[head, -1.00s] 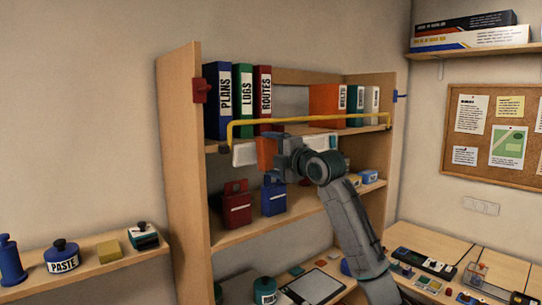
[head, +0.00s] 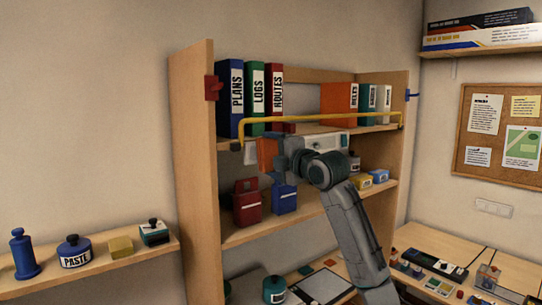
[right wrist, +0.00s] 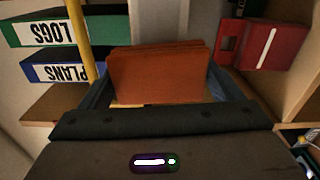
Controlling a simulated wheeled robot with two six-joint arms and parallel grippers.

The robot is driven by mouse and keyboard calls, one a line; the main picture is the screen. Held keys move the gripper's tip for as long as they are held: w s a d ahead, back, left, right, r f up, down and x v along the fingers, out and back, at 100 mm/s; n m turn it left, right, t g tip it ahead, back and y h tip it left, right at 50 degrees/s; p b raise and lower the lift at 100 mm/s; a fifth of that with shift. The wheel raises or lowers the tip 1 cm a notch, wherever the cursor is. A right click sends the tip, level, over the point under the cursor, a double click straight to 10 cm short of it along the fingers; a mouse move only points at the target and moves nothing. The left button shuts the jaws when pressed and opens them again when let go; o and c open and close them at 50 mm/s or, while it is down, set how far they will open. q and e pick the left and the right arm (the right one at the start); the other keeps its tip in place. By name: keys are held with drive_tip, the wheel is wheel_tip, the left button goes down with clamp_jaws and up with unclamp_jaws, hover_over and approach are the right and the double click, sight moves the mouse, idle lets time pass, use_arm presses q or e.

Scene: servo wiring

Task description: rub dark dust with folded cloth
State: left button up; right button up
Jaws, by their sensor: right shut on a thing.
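The folded cloth (head: 267,153) is orange-brown and shows at the tips of my right gripper (head: 277,165). In the right wrist view the folded cloth (right wrist: 158,75) stands as a layered pad between the two fingers, and the right gripper (right wrist: 155,100) is shut on it. It is in front of a white panel (head: 322,142) under the upper shelf; I cannot tell whether it touches. The cloth and gripper hide part of that panel. I cannot make out any dark dust. My left gripper is out of view.
A yellow rail (head: 320,118) runs across the front of the upper shelf, close above my gripper. Binders (head: 257,98) stand behind it. A red box (head: 247,205) and a blue box (head: 284,198) stand on the shelf below. A side shelf (head: 95,264) holds a paste jar (head: 75,252).

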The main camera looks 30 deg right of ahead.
drive_tip(key=s, duration=0.3)
drive_tip(key=s+b, duration=0.1)
drive_tip(key=s, duration=0.1)
drive_tip(key=shift+d, duration=0.3)
drive_tip(key=shift+w, duration=0.1)
drive_tip(key=shift+s+d+b, duration=0.1)
drive_tip(key=shift+s+b, duration=0.55)
drive_tip(key=shift+s, duration=1)
drive_tip(key=shift+w, duration=0.1)
